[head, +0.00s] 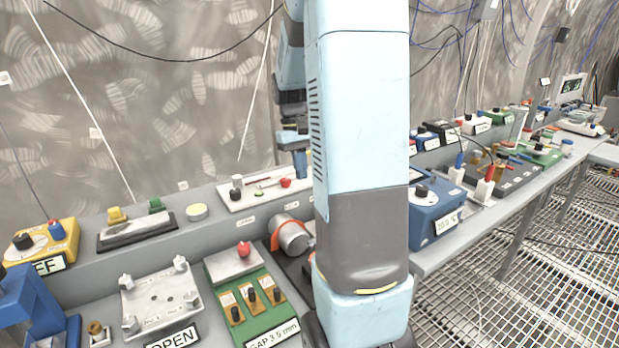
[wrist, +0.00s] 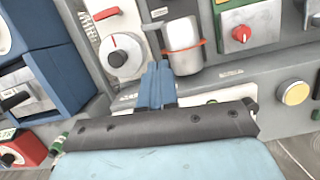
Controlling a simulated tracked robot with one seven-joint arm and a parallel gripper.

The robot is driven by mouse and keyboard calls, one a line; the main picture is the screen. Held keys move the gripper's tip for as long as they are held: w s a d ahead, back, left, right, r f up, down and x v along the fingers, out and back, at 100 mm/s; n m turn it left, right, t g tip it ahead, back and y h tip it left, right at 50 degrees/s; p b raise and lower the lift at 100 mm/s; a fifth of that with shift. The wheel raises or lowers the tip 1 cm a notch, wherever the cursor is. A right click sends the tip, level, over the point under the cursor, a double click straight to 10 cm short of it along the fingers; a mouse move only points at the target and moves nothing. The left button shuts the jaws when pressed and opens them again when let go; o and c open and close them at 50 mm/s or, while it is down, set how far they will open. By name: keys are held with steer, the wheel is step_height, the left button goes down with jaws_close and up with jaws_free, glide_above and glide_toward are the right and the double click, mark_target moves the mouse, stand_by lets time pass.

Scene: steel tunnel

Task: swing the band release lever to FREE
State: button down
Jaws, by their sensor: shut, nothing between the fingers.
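A white plate (head: 250,196) on the rear ledge carries a slot, a dark knob (head: 237,182) at its left and a red knob (head: 286,183) at its right. In the wrist view my gripper's dark body hides most of the plate. A silver cylinder with an orange band (head: 291,236) lies in front of the ledge; this banded cylinder also shows in the wrist view (wrist: 183,40). My gripper (head: 300,164) is shut and empty, its blue fingers (wrist: 157,68) pointing down near the plate's right end.
A green box with a red knob (head: 244,249) and a white plate with clamps (head: 160,300) stand front left. A yellow disc (head: 197,211) is on the ledge. A blue box (head: 437,212) stands to the right. My arm hides the middle of the bench. Cables hang behind.

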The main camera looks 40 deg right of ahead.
steer(key=s+a+r+n+t, duration=0.1)
steer(key=s+a+r+t, duration=0.3)
steer(key=s+a, duration=0.5)
steer(key=s+a+r+t, duration=0.4)
steer(key=s+a+r, duration=0.3)
steer(key=s+a, duration=0.2)
steer(key=shift+n, duration=0.4)
steer(key=shift+s, duration=0.1)
